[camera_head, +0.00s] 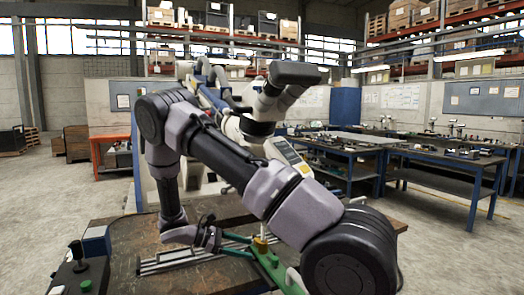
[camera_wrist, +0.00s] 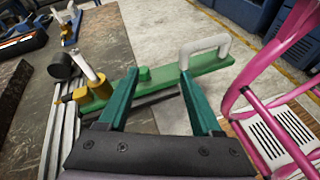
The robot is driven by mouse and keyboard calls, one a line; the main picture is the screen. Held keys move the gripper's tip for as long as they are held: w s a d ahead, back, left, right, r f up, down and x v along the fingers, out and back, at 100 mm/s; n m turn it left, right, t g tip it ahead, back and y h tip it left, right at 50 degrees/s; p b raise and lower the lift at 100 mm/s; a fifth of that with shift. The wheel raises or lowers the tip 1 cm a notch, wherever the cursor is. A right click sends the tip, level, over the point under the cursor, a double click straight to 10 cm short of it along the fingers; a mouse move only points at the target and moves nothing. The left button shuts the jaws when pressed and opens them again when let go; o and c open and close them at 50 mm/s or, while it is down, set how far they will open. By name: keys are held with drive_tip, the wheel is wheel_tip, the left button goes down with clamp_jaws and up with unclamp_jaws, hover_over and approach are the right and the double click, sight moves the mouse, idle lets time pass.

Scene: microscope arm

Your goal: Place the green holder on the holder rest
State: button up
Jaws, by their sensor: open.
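The green holder (camera_wrist: 215,65) is a long green bar with a white handle (camera_wrist: 207,47) and a yellow fitting (camera_wrist: 92,98) at its left end. In the head view the holder (camera_head: 266,263) lies by the right side of the wooden table, partly hidden by my arm. My gripper (camera_wrist: 158,73) is open, its two green fingers pointing toward the bar, with a stretch of bar showing between the tips. I cannot tell whether the fingers touch it. In the head view my gripper (camera_head: 249,245) is left of the holder. I cannot make out which part is the holder rest.
Silver rails (camera_head: 180,257) lie on the wooden table (camera_head: 125,258). A white microscope body (camera_head: 258,125) stands behind my arm. A pink tubular frame (camera_wrist: 240,92) stands close on the right in the wrist view. Dark cylindrical parts (camera_wrist: 60,66) lie left of the holder.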

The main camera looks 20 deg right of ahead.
drive_tip(key=s+r+m+t+y, duration=0.3)
drive_tip(key=s+r+m+y, duration=0.2)
drive_tip(key=r, duration=0.7)
drive_tip(key=s+r+m+t+y, duration=0.4)
drive_tip(key=s+r+m+y, duration=0.1)
drive_tip(key=r, duration=0.7)
drive_tip(key=s+a+r+m+t+y, duration=0.1)
drive_tip(key=s+r+m+t+y, duration=0.2)
drive_tip(key=r, duration=1)
drive_tip(key=s+m+y, duration=0.2)
drive_tip(key=s+m, duration=0.2)
drive_tip(key=s, duration=0.1)
drive_tip(key=shift+t, duration=0.3)
